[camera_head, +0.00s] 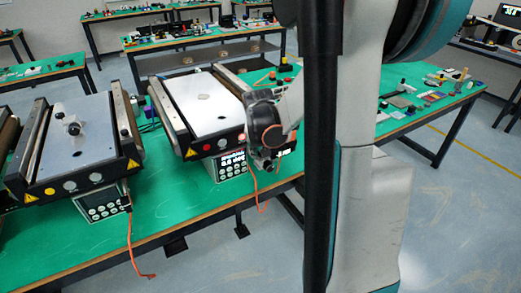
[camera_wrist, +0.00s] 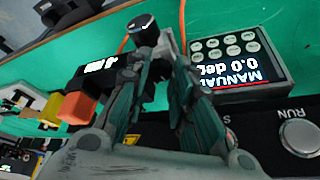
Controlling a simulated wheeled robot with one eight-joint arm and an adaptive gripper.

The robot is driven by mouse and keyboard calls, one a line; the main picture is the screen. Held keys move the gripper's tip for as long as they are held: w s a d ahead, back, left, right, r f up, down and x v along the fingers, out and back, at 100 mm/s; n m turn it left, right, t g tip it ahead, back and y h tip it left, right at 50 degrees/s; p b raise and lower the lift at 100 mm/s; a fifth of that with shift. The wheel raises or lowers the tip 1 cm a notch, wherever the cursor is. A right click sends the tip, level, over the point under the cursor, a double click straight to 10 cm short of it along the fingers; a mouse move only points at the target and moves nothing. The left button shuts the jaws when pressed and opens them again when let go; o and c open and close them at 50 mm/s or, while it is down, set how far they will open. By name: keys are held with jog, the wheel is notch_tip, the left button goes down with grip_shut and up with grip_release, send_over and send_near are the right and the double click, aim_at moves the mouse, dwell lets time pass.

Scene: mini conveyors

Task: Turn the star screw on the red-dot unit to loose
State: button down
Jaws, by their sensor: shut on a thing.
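The red-dot unit (camera_head: 200,108) is the mini conveyor in the middle of the head view, with a red dot (camera_head: 207,147) on its front face. My gripper (camera_head: 266,160) is at the front right corner of this unit. In the wrist view my gripper (camera_wrist: 160,52) has its fingers closed together at the tips. A dark round knob with a pale rim (camera_wrist: 144,28) shows at the fingertips; it appears to be the star screw's head. Its star shape cannot be made out, and the fingers hide its lower part. In the head view my gripper hides the screw.
A control box (camera_wrist: 240,72) reading "MANUAL 0.0 deg" hangs close by my fingers, beside a RUN button (camera_wrist: 300,138). An orange cable (camera_head: 256,190) hangs below my gripper. A yellow-dot conveyor (camera_head: 80,140) stands to the left. Tools lie on the green table (camera_head: 440,115) at right.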

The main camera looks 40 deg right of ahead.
jog(key=n, duration=0.1)
jog(key=n+y, duration=0.1)
jog(key=n, duration=0.1)
jog(key=n+t, duration=0.1)
jog(key=shift+s+d+n, duration=0.15)
jog(key=shift+d+n, duration=0.1)
jog(key=shift+n, duration=0.05)
jog(key=n+y, duration=0.1)
jog(key=n, duration=0.2)
jog(key=shift+d+n+t+y+p, duration=0.15)
jog(key=shift+n+t+y+p, duration=0.15)
jog(key=shift+y+p, duration=0.1)
jog(key=n+y, duration=0.1)
jog(key=n, duration=0.2)
jog(key=shift+d+n, duration=0.15)
jog(key=shift+n, duration=0.15)
jog(key=shift+d+n+g+y, duration=0.1)
jog(key=shift+n+g+y, duration=0.5)
jog(key=shift+n, duration=1.1)
jog(key=c, duration=1.4)
grip_release()
jog(key=shift+t+y, duration=0.3)
